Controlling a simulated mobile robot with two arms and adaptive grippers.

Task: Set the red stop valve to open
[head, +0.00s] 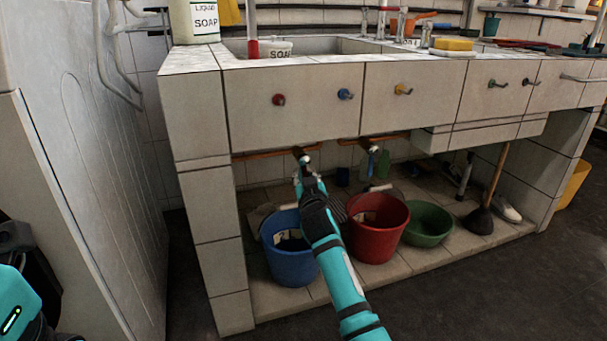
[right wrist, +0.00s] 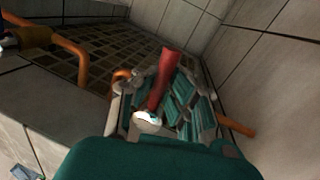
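The red stop valve shows in the right wrist view as a red lever (right wrist: 164,82) with a pale round hub at its near end. It sits at the orange-brown pipe (right wrist: 238,127), and the lever points across the pipe's line in this view. My right gripper (right wrist: 165,100) is open, with its fingers on either side of the lever; I cannot tell whether they touch it. In the head view my right gripper (head: 304,170) is under the sink front, at the left pipe (head: 268,153), and hides most of the valve. My left gripper is out of view.
A second valve with a blue handle (head: 373,159) is to the right. Blue (head: 288,262) and red (head: 377,232) buckets and a green basin (head: 428,226) stand below.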

